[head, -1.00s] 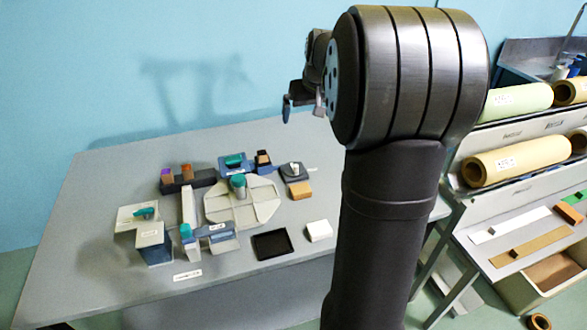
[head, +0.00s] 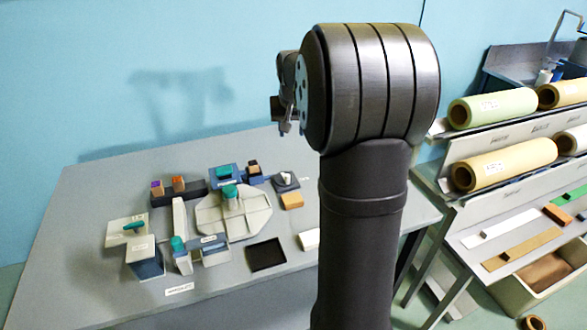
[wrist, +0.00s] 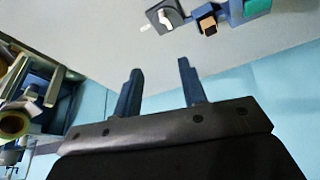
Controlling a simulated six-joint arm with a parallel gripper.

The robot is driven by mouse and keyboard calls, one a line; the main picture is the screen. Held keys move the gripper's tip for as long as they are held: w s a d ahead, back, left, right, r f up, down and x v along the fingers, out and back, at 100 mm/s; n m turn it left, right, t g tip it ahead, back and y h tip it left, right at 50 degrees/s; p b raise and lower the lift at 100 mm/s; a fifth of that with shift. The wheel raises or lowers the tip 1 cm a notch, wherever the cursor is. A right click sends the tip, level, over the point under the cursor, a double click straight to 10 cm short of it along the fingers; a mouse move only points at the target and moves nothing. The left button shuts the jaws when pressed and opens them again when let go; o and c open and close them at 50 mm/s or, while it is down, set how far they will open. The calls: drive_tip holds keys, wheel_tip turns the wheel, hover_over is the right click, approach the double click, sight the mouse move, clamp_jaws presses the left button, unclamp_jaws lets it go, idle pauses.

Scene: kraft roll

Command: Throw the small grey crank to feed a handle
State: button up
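The small grey crank (head: 285,180) is a pale lever on a dark square base, at the right of the bench fixtures in the head view. It also shows at the top of the wrist view (wrist: 165,15). My gripper (wrist: 160,85) has its two blue-grey fingers apart with nothing between them. In the head view my gripper (head: 283,115) is small and partly hidden by my arm, high above the table's back part and clear of the crank. I cannot tell which piece is the handle; teal knobs (head: 229,191) sit on several fixtures.
A pale round plate (head: 250,222), a dark rack (head: 165,198) with purple and orange-topped blocks, a tan block (head: 292,201) and a black tray (head: 266,255) are on the grey table (head: 90,210). Shelves with paper rolls (head: 500,165) stand at right. The table's left side is clear.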

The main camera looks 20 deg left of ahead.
sight(287, 176)
drive_tip(key=a+f+m+t+h, duration=0.1)
drive_tip(key=a+f+m+h, duration=0.1)
drive_tip(key=a+f+m, duration=0.5)
drive_tip(key=shift+n, duration=0.5)
drive_tip(key=x, duration=0.6)
drive_tip(key=d+x, duration=0.1)
drive_tip(key=x, duration=1)
drive_tip(key=shift+d+f, duration=0.4)
clamp_jaws()
